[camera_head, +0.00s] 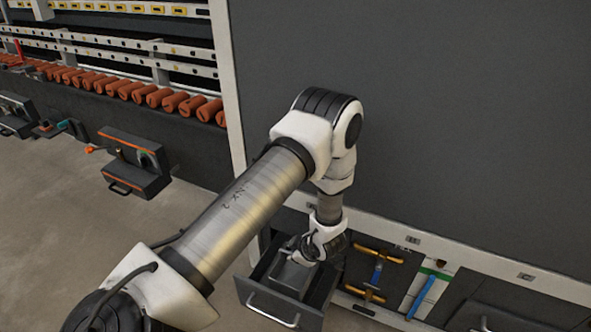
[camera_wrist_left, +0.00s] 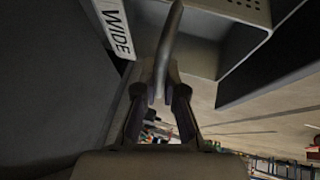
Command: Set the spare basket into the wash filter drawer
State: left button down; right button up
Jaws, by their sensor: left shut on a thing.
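My left gripper (camera_head: 306,250) is over the pulled-out wash filter drawer (camera_head: 271,305), low in front of the machine. In the left wrist view its fingers (camera_wrist_left: 160,92) are closed on a curved grey handle (camera_wrist_left: 170,42). The handle appears to belong to the spare basket, a grey box (camera_head: 291,276) that shows below the gripper, within the drawer's outline. A perforated grey surface (camera_wrist_left: 243,8) shows at the top of the wrist view. The gripper hides part of the basket, and I cannot tell whether it touches the drawer floor. My right gripper is not in view.
A large dark panel (camera_head: 420,120) rises behind my arm. Yellow-brass pipe fittings (camera_head: 377,278) and a blue-handled part (camera_head: 421,297) sit right of the drawer. Open floor (camera_head: 60,220) lies left.

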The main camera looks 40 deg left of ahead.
pick_arm(q)
jog(key=shift+f+b, duration=2.1)
jog(key=shift+f, duration=1.3)
jog(key=c, duration=1.2)
grip_release()
jog(key=v, duration=1.2)
jog(key=shift+r, duration=0.1)
